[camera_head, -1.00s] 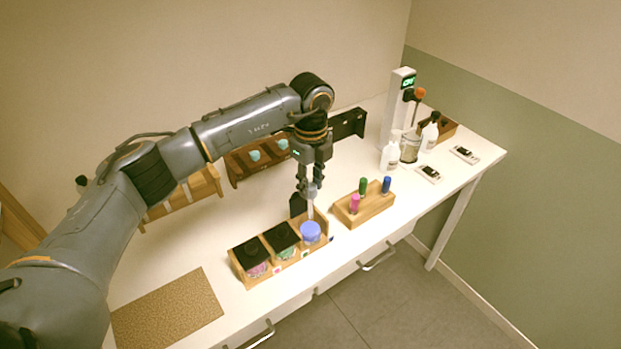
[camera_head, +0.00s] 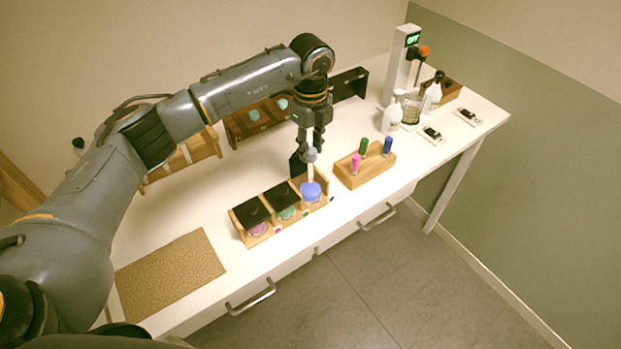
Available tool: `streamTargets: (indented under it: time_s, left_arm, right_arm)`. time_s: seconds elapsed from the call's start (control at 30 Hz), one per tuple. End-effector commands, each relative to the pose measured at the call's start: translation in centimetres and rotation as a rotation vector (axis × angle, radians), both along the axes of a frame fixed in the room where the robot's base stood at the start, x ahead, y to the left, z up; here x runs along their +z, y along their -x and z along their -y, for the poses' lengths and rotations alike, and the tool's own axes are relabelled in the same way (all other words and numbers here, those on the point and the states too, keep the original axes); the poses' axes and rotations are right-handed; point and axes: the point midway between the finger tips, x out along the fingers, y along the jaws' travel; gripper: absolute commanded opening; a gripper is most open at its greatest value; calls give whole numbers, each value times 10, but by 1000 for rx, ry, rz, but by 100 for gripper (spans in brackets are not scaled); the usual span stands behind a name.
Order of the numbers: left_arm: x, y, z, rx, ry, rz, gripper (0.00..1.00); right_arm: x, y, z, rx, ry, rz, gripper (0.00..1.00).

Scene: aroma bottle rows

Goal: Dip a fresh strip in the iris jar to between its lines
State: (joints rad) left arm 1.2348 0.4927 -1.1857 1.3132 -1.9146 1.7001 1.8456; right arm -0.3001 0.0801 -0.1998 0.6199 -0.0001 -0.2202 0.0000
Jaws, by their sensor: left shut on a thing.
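My left gripper (camera_head: 311,153) points down above the wooden jar holder (camera_head: 263,237). It is shut on a thin pale strip (camera_head: 310,173). The strip hangs upright over an uncovered jar with blue-violet contents (camera_head: 311,191), at the right end of the holder. I cannot tell whether its lower end is in the liquid, and its lines are too small to see. Two other jars, one pinkish (camera_head: 257,229) and one green (camera_head: 287,212), have black lids. Labels are unreadable, so I cannot confirm which jar is iris. My right gripper is not in view.
A wooden block (camera_head: 366,171) with pink, green and blue capped pens stands just right of the jars. A brown mat (camera_head: 170,272) lies at the front left. Wooden racks (camera_head: 257,117) stand behind. White bottles (camera_head: 391,117) and a post with a green display (camera_head: 401,66) are at the back right.

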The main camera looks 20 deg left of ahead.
Motion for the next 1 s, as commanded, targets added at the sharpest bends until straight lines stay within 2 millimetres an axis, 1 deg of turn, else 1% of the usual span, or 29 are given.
streamTargets:
  time_s: [1.0]
  left_arm:
    - [-15, 0, 0, 0, 0, 0, 9]
  right_arm:
    - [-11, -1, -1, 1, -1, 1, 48]
